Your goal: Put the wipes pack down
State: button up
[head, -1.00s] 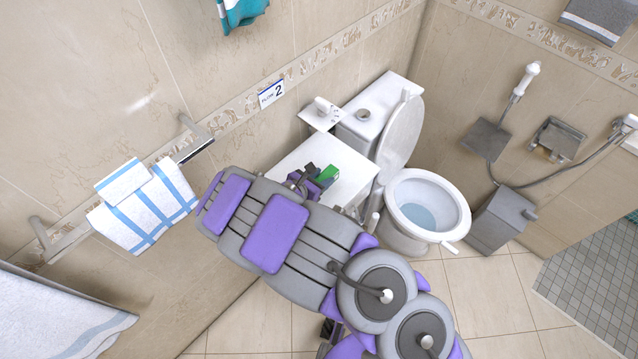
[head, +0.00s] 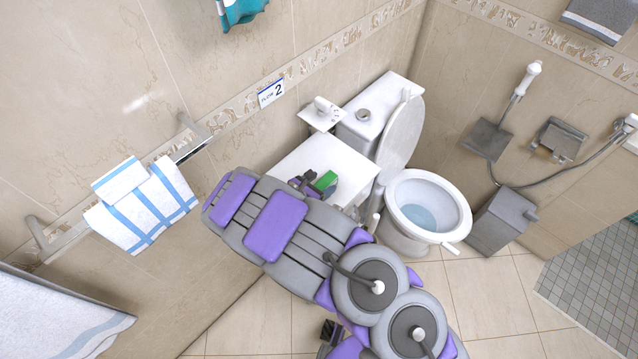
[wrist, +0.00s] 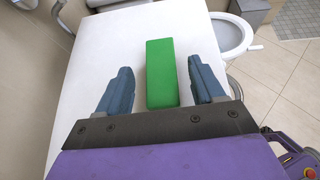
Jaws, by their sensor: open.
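The wipes pack is a green block (wrist: 161,72) lying on a white vanity top (wrist: 93,50). In the wrist view it sits between the two blue-grey fingers of my gripper (wrist: 160,88), with a gap on each side. The fingers are open and do not touch it. In the head view the green pack (head: 326,180) shows on the white top (head: 350,165), just beyond my gripper (head: 312,183). My arm hides part of the gripper and the near part of the top there.
A toilet (head: 427,205) with raised lid stands right of the white top. A small white shelf (head: 322,116) is behind it. A towel (head: 145,205) hangs on a wall rail at left. The white top around the pack looks bare.

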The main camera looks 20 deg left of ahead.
jog(key=shift+r, duration=0.1)
jog(key=p+v, duration=0.2)
jog(key=v, duration=1)
jog(key=shift+d, duration=0.1)
